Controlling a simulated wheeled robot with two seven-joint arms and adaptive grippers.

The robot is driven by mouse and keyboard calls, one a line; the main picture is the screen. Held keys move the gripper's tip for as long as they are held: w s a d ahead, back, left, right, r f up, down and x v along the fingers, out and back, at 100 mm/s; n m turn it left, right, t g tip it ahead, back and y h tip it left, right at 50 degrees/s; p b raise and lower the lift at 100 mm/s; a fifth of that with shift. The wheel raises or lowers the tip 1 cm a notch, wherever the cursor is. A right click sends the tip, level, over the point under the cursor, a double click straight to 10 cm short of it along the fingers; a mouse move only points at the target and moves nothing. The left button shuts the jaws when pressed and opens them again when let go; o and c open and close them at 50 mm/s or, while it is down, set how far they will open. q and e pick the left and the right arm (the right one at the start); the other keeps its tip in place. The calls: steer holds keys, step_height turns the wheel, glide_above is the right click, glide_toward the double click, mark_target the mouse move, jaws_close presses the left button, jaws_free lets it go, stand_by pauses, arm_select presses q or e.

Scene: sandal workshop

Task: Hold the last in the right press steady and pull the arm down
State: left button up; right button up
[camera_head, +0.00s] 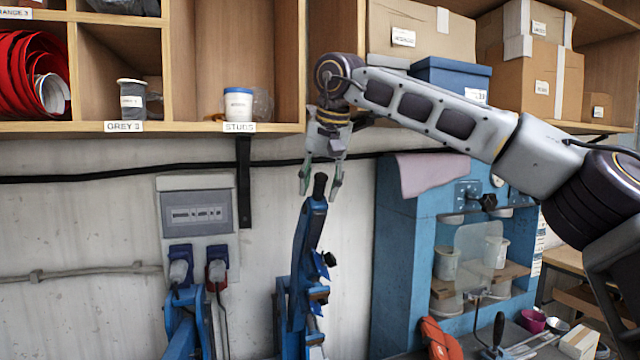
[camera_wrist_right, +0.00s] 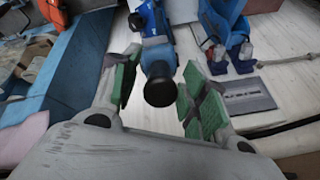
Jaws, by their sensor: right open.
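The right press (camera_head: 300,290) is blue and stands against the wall, its long arm (camera_head: 308,230) raised nearly upright. The arm ends in a black knob (camera_head: 320,184). My right gripper (camera_head: 321,181) points down over the knob, open, with a fingertip on each side. In the right wrist view the round end of the black knob (camera_wrist_right: 160,91) lies between the green finger pads, with gaps at both sides. I cannot make out the last; the press's lower part is cut off by the frame. My left gripper is not in view.
Another blue press (camera_head: 183,325) stands to the left, under a grey wall panel (camera_head: 198,214). A wooden shelf (camera_head: 200,128) with tubs and boxes hangs above. A blue cabinet (camera_head: 395,270) stands on the right, with a pink cloth (camera_head: 432,172) over its edge.

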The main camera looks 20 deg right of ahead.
jaws_close()
steer(key=shift+f, duration=0.1)
stand_by(0.5)
